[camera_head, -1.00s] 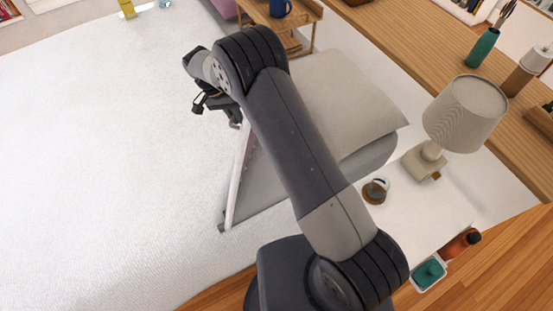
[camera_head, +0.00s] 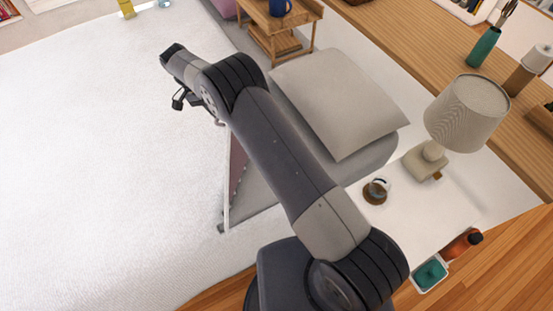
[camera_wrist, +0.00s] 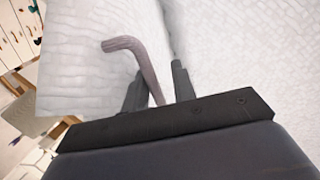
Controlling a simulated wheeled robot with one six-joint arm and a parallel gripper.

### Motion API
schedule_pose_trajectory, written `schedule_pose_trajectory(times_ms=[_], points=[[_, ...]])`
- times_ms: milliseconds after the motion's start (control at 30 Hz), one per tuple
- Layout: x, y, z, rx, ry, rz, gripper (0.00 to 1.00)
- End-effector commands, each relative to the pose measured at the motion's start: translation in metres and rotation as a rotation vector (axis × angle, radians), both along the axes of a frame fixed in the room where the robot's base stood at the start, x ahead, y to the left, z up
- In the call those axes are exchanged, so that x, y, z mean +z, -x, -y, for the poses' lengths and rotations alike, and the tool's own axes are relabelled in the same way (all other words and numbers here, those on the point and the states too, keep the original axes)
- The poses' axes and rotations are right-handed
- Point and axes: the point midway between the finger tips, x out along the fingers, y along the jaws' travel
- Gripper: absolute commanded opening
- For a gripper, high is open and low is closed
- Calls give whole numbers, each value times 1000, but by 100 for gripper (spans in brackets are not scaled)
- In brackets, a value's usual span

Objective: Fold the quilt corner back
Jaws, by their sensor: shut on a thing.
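The white quilt (camera_head: 90,160) covers most of the left of the head view, and its textured surface fills much of the wrist view (camera_wrist: 230,50). Near the pillow its edge is lifted, showing a strip of mauve underside (camera_head: 237,168) beside my arm. My gripper (camera_wrist: 157,88) is shut on a curved mauve piece of the quilt (camera_wrist: 140,58), which stands up between the fingers. In the head view my gripper (camera_head: 180,98) is above the quilt, left of the pillow; its fingertips are hard to make out there.
A grey pillow (camera_head: 335,100) lies right of my arm on the grey bed. A white bedside surface holds a lamp (camera_head: 465,112), a glass cup (camera_head: 376,190) and a small tray with a teal item (camera_head: 430,273). A wooden side table (camera_head: 280,30) stands at the back.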

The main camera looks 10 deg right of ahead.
Motion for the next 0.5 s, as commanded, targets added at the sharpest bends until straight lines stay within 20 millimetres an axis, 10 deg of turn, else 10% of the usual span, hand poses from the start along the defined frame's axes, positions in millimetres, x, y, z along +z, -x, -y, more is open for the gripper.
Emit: schedule_pose_trajectory(times_ms=[500], points=[[-15, -5, -20, 2, 12, -2, 18]])
